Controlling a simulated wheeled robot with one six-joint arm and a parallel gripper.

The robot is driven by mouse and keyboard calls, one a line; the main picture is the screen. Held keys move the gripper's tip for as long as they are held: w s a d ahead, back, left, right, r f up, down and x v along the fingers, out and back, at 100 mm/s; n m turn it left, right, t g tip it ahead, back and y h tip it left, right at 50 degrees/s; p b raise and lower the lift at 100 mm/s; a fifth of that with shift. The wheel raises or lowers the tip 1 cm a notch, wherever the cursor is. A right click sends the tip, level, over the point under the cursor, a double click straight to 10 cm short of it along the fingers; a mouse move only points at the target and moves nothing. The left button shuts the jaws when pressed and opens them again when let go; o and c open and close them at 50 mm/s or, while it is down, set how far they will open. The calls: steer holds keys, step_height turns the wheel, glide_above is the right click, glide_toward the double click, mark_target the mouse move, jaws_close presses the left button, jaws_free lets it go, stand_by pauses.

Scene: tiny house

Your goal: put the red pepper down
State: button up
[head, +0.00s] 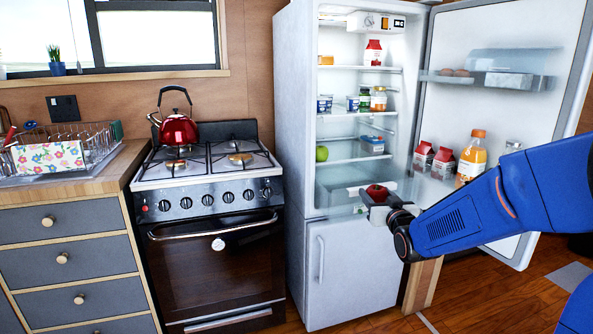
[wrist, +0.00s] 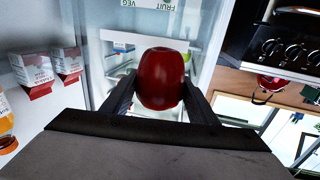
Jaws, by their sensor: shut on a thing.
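The red pepper (head: 377,192) is a round, dark red thing held up in front of the open fridge (head: 300,150). My gripper (head: 376,199) is shut on it; in the wrist view the pepper (wrist: 160,78) sits between the two dark fingers (wrist: 160,90), one on each side. The pepper is at about the height of the fridge's lower compartment in the head view. I cannot tell whether it is inside the fridge or just in front of it.
The shelf with a green apple (head: 322,153) has free room. Upper shelves hold jars and a carton (head: 373,52). The open door (head: 500,60) carries cartons and an orange bottle (head: 471,157). The stove (head: 208,185) with a red kettle (head: 179,129) stands left of the fridge.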

steer(key=w+d+f+h, duration=0.1)
steer(key=w+f, duration=0.3)
steer(key=f, duration=0.8)
steer(key=w+d+f, duration=0.1)
steer(key=w+f, duration=0.3)
steer(key=f, duration=0.7)
steer(key=s+d+f, duration=0.1)
steer(key=s+f, duration=0.1)
steer(key=f, duration=0.9)
steer(key=s+d+f+m+h, duration=0.1)
steer(key=s+f, duration=0.1)
steer(key=f, duration=0.9)
steer(key=shift+d+f, duration=0.2)
steer(key=shift+f, duration=0.15)
